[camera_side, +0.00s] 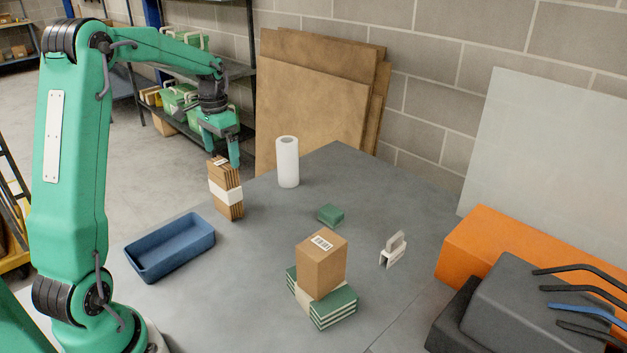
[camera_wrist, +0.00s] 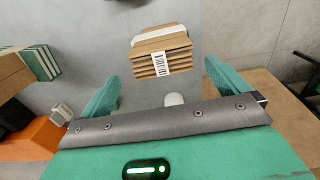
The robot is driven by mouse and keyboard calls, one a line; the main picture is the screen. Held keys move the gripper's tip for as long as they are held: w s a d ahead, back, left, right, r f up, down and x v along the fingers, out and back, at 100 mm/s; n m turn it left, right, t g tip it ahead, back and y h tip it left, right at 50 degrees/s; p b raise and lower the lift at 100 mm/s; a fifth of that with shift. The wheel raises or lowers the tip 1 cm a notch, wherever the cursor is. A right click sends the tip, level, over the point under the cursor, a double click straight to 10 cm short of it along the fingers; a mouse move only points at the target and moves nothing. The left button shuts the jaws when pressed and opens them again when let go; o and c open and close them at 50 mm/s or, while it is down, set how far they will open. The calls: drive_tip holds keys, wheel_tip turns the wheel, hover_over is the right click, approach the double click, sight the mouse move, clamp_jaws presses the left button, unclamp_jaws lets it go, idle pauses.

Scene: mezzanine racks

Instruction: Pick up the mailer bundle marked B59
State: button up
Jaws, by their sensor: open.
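A bundle of brown mailers (camera_side: 226,188) with a white paper band stands on the grey table, between the blue bin and the white roll. A small barcode label shows at its top; I cannot read B59 on it. In the wrist view the bundle (camera_wrist: 162,46) lies ahead of the gap between the fingers, with the label on its near face. My gripper (camera_side: 222,150) is open and empty, close above the bundle in the side view. Both fingers show in the wrist view (camera_wrist: 161,74), one to each side, apart from the bundle.
A blue bin (camera_side: 170,262) stands left and a white roll (camera_side: 287,162) right of the bundle. A carton (camera_side: 320,265) sits on banded green books (camera_side: 337,306). A small green block (camera_side: 330,214), white clip-like object (camera_side: 393,250) and orange box (camera_side: 490,250) stand further right.

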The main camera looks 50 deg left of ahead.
sight(225, 189)
drive_tip(key=shift+f, duration=0.1)
drive_tip(key=shift+f, duration=1.2)
drive_tip(key=shift+f, duration=0.1)
drive_tip(key=shift+s+a+f, duration=0.1)
drive_tip(key=shift+f, duration=1.15)
drive_tip(key=shift+s+f, duration=0.1)
drive_tip(key=shift+f, duration=1.15)
drive_tip(key=c, duration=0.8)
drive_tip(key=shift+c, duration=0.2)
drive_tip(key=shift+r, duration=0.2)
